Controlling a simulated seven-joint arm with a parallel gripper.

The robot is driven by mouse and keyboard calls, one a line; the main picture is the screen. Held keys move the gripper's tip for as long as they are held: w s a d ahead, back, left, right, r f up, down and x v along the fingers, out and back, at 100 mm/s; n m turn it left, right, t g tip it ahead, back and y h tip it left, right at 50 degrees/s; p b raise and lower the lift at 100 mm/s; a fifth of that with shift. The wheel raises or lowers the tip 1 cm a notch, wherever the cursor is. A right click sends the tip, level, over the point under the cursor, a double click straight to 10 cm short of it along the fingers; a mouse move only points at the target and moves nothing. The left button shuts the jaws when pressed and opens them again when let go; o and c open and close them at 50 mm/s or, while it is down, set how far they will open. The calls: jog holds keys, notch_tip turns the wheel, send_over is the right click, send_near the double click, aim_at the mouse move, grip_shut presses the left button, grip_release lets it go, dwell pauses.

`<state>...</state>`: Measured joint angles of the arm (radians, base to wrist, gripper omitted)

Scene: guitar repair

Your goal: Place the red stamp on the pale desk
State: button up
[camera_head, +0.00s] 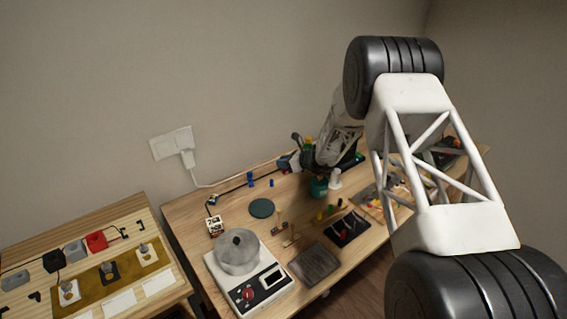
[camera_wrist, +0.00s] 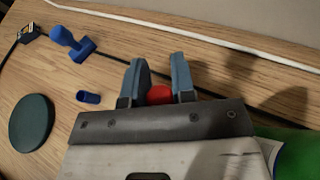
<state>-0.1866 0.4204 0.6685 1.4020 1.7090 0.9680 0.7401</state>
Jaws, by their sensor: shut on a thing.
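In the wrist view my gripper (camera_wrist: 158,76) is shut on a red rounded thing (camera_wrist: 159,95), taken to be the red stamp. Only a small part of it shows between the blue-grey fingers. The rest is hidden by the fingers and gripper body. In the head view my gripper is at the back of the wooden workbench (camera_head: 185,213), partly hidden by my arm, so the held thing is unclear there. A paler wooden desk (camera_head: 50,237) stands apart at the left, with a red block (camera_head: 96,241) on it.
A blue stamp-shaped piece (camera_wrist: 70,45), a small blue piece (camera_wrist: 88,97) and a dark green disc (camera_wrist: 31,122) lie left of my gripper. A scale with a grey pot (camera_head: 238,252) stands at the bench's front left. A white cable (camera_wrist: 200,38) runs behind.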

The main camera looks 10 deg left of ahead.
jog(key=shift+f, duration=0.15)
jog(key=o, duration=0.9)
jog(key=shift+d+r, duration=0.15)
jog(key=shift+r, duration=0.05)
jog(key=v, duration=1.1)
jog(key=shift+s+d+r, duration=0.15)
jog(key=shift+d+r, duration=0.05)
jog(key=shift+d, duration=0.1)
jog(key=shift+r, duration=0.1)
